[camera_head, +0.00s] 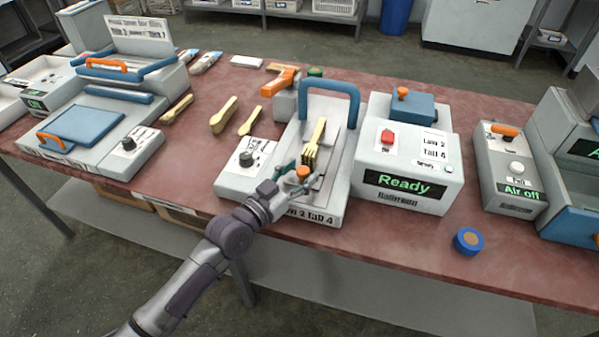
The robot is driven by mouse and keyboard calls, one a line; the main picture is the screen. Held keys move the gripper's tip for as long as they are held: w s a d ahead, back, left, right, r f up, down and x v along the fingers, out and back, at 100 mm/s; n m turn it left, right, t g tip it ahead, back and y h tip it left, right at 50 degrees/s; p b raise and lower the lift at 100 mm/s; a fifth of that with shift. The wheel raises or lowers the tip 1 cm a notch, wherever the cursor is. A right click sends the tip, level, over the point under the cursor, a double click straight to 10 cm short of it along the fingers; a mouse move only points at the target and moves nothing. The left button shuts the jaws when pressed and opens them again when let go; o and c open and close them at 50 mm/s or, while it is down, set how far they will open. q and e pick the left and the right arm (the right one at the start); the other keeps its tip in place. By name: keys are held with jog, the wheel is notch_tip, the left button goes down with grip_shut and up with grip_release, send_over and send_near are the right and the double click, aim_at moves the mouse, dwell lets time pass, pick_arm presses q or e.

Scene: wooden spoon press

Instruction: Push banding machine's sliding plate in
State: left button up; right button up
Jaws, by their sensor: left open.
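The banding machine (334,200) stands at the middle of the table's front edge, a light grey unit with a blue arched handle (331,86). Its sliding plate seems to be the grey channel piece with an orange knob (303,172) near the front; its exact outline is partly hidden by my gripper. A stack of wooden forks (314,148) lies in the channel behind the knob. My left gripper (292,181) is open at the knob, reaching in from the front left. I cannot tell whether its fingers touch the knob. My right gripper is not in view.
A grey control box (400,165) reading "Ready" stands right of the machine, and a box reading "Air off" (509,175) further right. A blue and brown tape roll (468,241) lies near the front edge. Wooden cutlery bundles (224,115) lie left. A blue-lidded press (88,125) stands far left.

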pick_arm(q)
jog(key=v, duration=1.2)
jog(key=shift+w, duration=0.1)
